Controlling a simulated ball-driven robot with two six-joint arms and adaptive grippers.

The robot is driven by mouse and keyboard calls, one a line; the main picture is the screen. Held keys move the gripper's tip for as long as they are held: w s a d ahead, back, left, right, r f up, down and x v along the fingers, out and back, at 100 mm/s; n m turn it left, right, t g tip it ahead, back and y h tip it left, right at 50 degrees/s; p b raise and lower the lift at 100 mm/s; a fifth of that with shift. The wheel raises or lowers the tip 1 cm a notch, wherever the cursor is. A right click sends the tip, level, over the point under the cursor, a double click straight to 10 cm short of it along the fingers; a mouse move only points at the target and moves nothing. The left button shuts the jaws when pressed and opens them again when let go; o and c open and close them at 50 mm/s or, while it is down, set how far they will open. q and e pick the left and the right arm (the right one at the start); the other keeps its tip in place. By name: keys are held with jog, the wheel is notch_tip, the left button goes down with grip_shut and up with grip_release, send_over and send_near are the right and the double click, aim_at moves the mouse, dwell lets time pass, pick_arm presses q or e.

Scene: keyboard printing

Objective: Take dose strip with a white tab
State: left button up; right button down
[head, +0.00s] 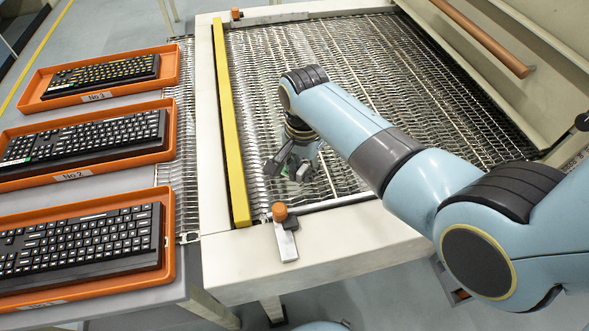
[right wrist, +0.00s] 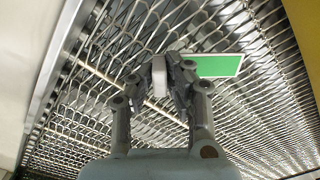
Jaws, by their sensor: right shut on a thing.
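My right gripper (head: 288,168) is over the wire-mesh conveyor belt, near its front left part. In the right wrist view the fingers of this gripper (right wrist: 165,82) are shut on the dose strip (right wrist: 216,66). The strip shows a green face with a pale edge, sticking out to the right of the fingers. A white tab (right wrist: 159,76) shows between the fingertips. The fingers hide part of the strip. In the head view the strip is too small to make out clearly. My left gripper is not in view.
Three orange trays with black keyboards stand at the left: No.3 (head: 171,66), No.2 (head: 170,134) and the nearest (head: 168,250). A yellow bar (head: 233,140) runs along the left side of the mesh belt (head: 350,60). An orange-knobbed fitting (head: 286,243) sits on the front frame.

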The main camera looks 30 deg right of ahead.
jog(key=shift+r, duration=0.6)
notch_tip(320, 180, up, 3)
jog(key=w+d+r, duration=0.2)
jog(key=d+r, duration=0.5)
jog(key=d, duration=0.4)
jog(key=shift+w+d, duration=0.2)
jog(key=shift+w, duration=0.05)
jog(key=c, duration=1.9)
grip_release()
jog(key=shift+c, duration=0.2)
grip_shut()
jog(key=shift+f, duration=0.1)
